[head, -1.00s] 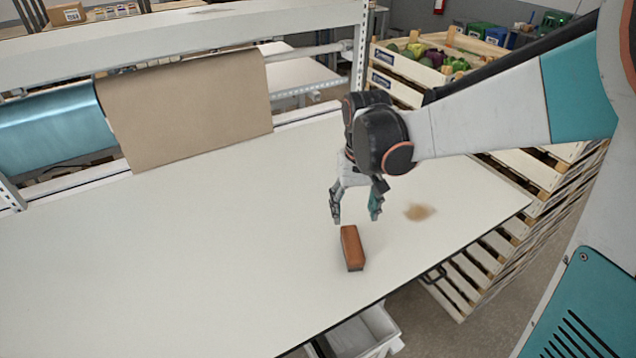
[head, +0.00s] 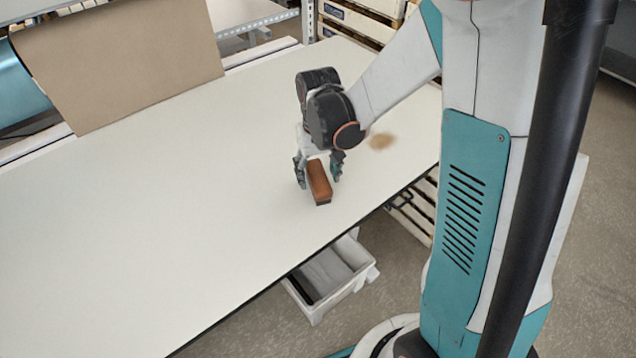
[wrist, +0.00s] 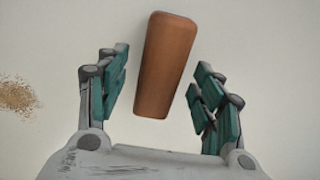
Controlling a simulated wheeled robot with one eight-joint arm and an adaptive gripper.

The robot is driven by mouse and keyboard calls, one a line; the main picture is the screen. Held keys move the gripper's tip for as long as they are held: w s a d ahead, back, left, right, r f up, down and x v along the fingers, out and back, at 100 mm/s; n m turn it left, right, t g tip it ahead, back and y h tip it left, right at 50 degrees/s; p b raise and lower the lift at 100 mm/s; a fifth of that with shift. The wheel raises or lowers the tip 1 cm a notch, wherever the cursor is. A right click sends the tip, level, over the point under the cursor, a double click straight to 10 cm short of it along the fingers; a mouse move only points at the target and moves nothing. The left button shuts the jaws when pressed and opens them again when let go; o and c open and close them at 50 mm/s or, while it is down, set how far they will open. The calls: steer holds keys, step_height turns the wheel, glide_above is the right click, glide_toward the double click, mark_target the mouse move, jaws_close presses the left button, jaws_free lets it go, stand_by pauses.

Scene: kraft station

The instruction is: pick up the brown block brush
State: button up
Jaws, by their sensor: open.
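The brown block brush (head: 319,181) lies on the white tabletop near its front edge in the head view. In the wrist view the brush (wrist: 166,62) shows as a long brown block, slightly tilted, its near end between the two fingers. My gripper (head: 318,178) is open and low over the table, one finger on each side of the brush. In the wrist view my gripper (wrist: 163,95) shows a gap between the brush and each finger. The bristles are hard to make out.
A brown stain or powder patch (head: 381,141) lies on the table to the right of the gripper. A kraft paper sheet (head: 120,62) hangs at the back left. A grey-white bin (head: 330,282) stands below the front edge. The table's left part is clear.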

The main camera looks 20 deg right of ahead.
mark_target(318, 175)
step_height(318, 175, down, 2)
steer(key=shift+f, duration=0.15)
steer(key=c, duration=1.3)
steer(key=shift+c, duration=0.2)
step_height(318, 175, up, 20)
steer(key=p, duration=0.4)
